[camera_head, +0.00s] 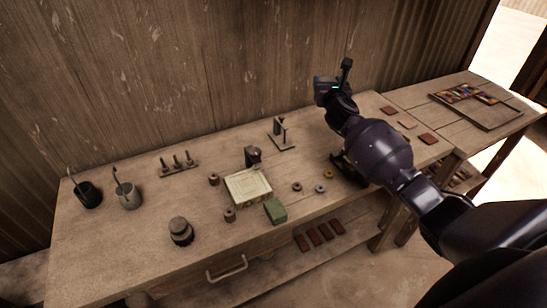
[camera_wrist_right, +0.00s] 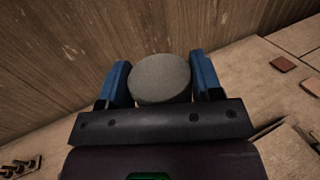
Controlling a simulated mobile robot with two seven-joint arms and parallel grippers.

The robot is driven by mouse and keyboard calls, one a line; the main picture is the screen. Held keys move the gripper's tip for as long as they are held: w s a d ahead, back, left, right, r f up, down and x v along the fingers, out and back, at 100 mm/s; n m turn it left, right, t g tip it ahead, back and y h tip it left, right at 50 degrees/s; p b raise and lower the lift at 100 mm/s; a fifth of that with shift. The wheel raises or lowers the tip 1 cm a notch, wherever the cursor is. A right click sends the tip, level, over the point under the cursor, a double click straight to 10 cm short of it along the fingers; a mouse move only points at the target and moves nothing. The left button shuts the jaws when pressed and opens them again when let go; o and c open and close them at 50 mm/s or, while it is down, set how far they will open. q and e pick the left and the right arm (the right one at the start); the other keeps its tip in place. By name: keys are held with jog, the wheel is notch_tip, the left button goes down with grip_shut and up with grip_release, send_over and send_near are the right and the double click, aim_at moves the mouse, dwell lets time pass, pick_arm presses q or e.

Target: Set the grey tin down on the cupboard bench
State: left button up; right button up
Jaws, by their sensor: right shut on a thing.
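The grey tin (camera_wrist_right: 160,78) shows in the right wrist view as a round grey disc between the two blue fingers of my right gripper (camera_wrist_right: 160,82). The gripper is shut on it. In the head view my right gripper (camera_head: 328,88) is up near the wooden wall, above the back right of the bench; the tin cannot be made out there. The long wooden bench (camera_head: 110,255) has a front with a pull handle (camera_head: 226,268), which may mark it as the cupboard bench. My left gripper is not in view.
On the bench stand a dark pot (camera_head: 88,195), a grey pot (camera_head: 129,197), a peg rack (camera_head: 179,167), a dark lidded jar (camera_head: 181,231), a pale block (camera_head: 247,187) and a green block (camera_head: 275,211). Reddish tiles (camera_head: 427,139) and a tray (camera_head: 478,112) lie to the right.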

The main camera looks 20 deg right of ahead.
jog(key=shift+w+d+f, duration=0.1)
jog(key=shift+d+f, duration=0.1)
jog(key=shift+f, duration=0.05)
notch_tip(320, 180, down, 18)
jog(key=b, duration=0.7)
jog(key=shift+f+b, duration=0.25)
jog(key=shift+b, duration=0.1)
jog(key=shift+f, duration=0.45)
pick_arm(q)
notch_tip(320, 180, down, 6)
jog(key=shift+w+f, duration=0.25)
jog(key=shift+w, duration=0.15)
pick_arm(e)
jog(key=shift+r, duration=0.15)
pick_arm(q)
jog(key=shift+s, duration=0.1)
